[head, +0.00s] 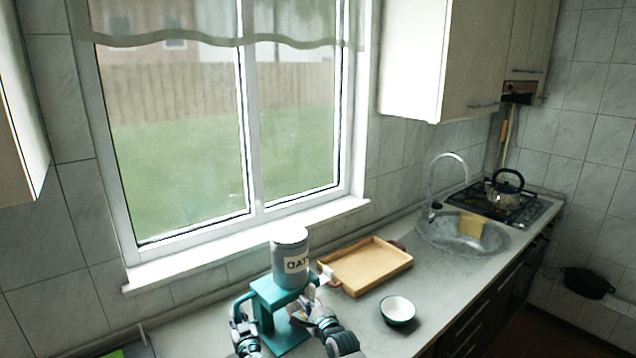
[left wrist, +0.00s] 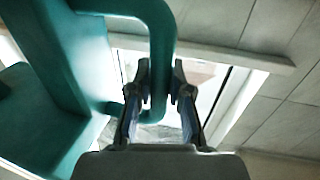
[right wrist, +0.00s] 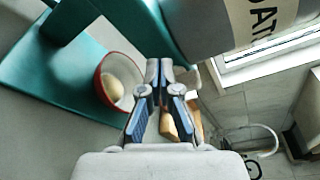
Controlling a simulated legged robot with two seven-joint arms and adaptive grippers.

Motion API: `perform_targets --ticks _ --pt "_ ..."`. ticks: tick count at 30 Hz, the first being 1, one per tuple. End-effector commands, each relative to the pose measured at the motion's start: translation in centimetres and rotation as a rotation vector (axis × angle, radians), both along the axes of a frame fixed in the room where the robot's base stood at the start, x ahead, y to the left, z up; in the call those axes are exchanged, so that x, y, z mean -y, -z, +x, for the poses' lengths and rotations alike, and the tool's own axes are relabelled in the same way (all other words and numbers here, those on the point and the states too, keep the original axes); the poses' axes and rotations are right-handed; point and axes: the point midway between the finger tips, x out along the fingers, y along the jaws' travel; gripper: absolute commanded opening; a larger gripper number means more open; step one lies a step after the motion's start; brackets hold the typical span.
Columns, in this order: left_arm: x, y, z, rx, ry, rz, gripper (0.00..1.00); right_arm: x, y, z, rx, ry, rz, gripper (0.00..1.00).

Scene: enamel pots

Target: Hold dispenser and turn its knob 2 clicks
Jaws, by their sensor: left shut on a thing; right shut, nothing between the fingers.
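The dispenser has a teal stand (head: 272,290) with a grey canister (head: 290,255) on top, its dark lettering partly visible. It stands upright on the counter. My left gripper (head: 238,318) is shut on the teal side handle at the dispenser's left; the handle (left wrist: 160,60) passes between the fingers in the left wrist view. My right gripper (head: 310,302) is shut and empty, close to the stand's right side. In the right wrist view its fingertips (right wrist: 160,68) are beside the teal body below the canister (right wrist: 230,25). I cannot make out the knob clearly.
A red-rimmed bowl (right wrist: 118,80) with pale contents is on the teal base. A wooden tray (head: 368,264) lies to the right, with a dark-rimmed white bowl (head: 397,310) in front of it. The sink (head: 463,236) and kettle (head: 503,190) are further right.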

Motion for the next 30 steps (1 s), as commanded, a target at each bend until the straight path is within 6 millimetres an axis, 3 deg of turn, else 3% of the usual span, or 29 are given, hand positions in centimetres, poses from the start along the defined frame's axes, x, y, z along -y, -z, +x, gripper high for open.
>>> perform_targets --ticks 30 --pt "0.0 -0.15 0.02 0.002 0.001 0.0 0.0 0.54 -0.05 0.5 0.001 0.0 0.0 0.0"
